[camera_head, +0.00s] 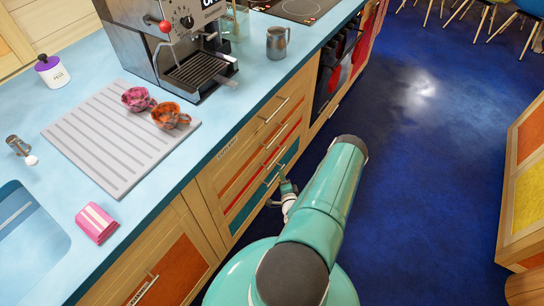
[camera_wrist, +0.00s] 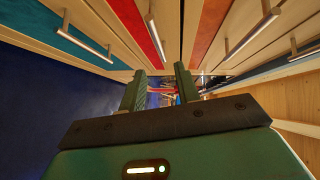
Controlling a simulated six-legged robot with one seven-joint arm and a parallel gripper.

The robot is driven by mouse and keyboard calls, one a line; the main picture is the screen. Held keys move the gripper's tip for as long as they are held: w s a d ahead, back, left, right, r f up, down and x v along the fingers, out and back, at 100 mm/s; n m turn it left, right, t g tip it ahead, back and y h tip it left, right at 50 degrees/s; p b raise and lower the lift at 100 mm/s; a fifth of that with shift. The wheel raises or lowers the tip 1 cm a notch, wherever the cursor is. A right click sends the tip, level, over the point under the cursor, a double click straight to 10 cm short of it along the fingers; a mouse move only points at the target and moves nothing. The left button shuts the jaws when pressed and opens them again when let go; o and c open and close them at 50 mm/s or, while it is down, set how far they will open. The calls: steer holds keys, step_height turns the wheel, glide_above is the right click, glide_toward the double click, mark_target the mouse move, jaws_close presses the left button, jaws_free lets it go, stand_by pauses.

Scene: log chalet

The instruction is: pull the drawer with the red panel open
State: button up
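My gripper (camera_head: 287,188) is in front of the drawers, close to the lower handles. In the wrist view its two green fingers (camera_wrist: 160,70) are apart with nothing clearly held between them.
The counter holds an espresso machine (camera_head: 175,45), a ribbed tray (camera_head: 108,150) with two cups, and a metal jug (camera_head: 277,43). An orange-panel cabinet (camera_head: 170,272) is at the near left. Blue floor (camera_head: 410,180) is free to the right, before another cabinet (camera_head: 525,190).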

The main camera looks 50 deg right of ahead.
mark_target(277, 157)
steer(key=x, duration=1.3)
steer(key=shift+s+d+f, duration=0.1)
steer(key=shift+s+d, duration=0.05)
steer(key=shift+s, duration=0.05)
jaws_close()
